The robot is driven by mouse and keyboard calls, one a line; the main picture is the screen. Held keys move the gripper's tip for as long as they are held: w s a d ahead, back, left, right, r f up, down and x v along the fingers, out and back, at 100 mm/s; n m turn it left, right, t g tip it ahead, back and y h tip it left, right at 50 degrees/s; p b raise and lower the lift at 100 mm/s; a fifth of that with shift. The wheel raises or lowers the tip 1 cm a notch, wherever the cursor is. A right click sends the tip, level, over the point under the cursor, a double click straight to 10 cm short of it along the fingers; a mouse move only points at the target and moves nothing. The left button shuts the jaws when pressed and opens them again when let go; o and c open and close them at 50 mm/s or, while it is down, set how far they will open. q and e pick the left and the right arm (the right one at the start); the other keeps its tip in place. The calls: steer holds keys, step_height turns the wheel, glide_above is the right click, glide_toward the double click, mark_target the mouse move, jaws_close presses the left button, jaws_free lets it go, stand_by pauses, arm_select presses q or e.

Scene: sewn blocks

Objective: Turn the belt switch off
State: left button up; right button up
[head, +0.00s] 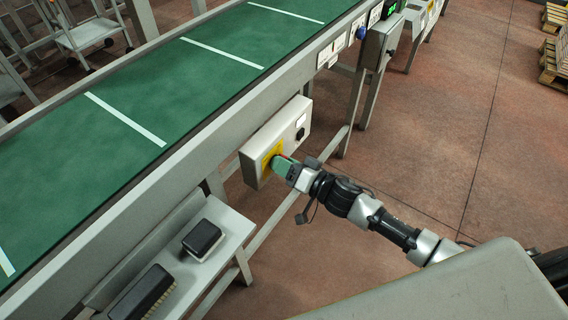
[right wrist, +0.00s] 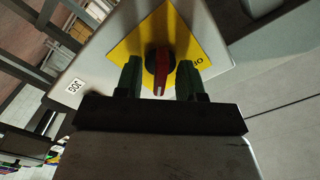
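The belt switch is a red rotary knob (right wrist: 159,66) on a yellow plate (right wrist: 178,35), mounted on a pale grey box (head: 286,128) at the belt's side. In the right wrist view the knob's handle points down the picture, with a pale mark at its lower end. My right gripper (head: 280,162) is at the plate. Its two green fingers stand either side of the knob, with visible gaps, so it is open around the knob. The knob is mostly hidden in the head view. My left gripper is out of view.
The green conveyor belt (head: 165,95) with white cross lines runs above the box. A metal shelf (head: 228,222) at lower left holds a black block (head: 202,240) and a black brush-like item (head: 146,292). Belt legs stand near the box.

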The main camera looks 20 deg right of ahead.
jaws_close()
steer(key=shift+n, duration=0.3)
steer(key=n+p, duration=0.1)
steer(key=n, duration=0.1)
steer(key=shift+r+n, duration=0.1)
steer(key=shift+n, duration=0.3)
steer(key=n+p, duration=0.1)
steer(key=n, duration=0.2)
steer(key=shift+n, duration=0.3)
steer(key=n, duration=1)
steer(key=shift+s+n, duration=0.1)
steer(key=shift+n, duration=0.3)
jaws_free()
